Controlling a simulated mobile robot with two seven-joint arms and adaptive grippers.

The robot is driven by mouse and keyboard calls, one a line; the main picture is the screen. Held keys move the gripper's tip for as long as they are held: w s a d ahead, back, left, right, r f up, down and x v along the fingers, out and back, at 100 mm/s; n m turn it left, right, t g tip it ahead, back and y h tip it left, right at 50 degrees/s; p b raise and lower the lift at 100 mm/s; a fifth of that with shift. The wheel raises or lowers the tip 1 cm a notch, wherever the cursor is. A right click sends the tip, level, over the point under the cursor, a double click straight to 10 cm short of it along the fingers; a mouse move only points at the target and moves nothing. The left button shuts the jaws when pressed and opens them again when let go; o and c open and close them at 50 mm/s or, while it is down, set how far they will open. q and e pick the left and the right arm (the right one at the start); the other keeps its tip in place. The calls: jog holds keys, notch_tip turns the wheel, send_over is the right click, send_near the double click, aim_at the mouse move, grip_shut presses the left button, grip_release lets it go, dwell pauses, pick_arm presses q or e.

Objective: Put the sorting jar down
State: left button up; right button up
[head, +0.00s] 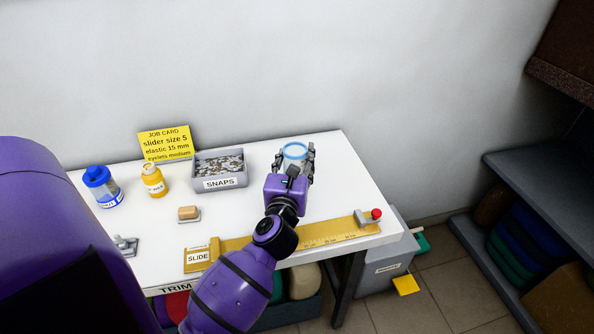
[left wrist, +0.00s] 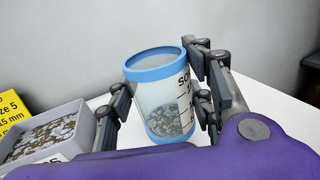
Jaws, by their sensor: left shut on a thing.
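The sorting jar is a clear jar with light blue bands at rim and base, a white label and small metal pieces in its bottom. In the left wrist view the jar (left wrist: 158,97) stands between the fingers of my left gripper (left wrist: 160,105), tilted a little in the picture. In the head view the jar (head: 294,152) is at the back right of the white table, and my left gripper (head: 294,163) is shut on it. Whether its base touches the table is hidden by the gripper. My right gripper is not in view.
A grey SNAPS bin (head: 220,169) stands left of the jar, with a yellow job card (head: 165,143) behind. A blue-lidded jar (head: 103,187) and a yellow bottle (head: 153,181) stand further left. A wooden slide ruler (head: 330,232) lies along the front edge.

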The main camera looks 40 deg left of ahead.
pick_arm(q)
jog(key=shift+w+a+f, duration=0.15)
jog(key=shift+w+f, duration=0.15)
jog(key=shift+f, duration=0.15)
notch_tip(320, 180, down, 3)
jog(key=shift+w+a+r+b, duration=0.1)
jog(key=shift+w+b, duration=0.05)
jog(key=shift+b, duration=0.45)
jog(key=shift+f, duration=0.4)
jog(key=shift+r, duration=0.15)
jog(key=o, duration=1.5)
jog(key=shift+f, duration=0.2)
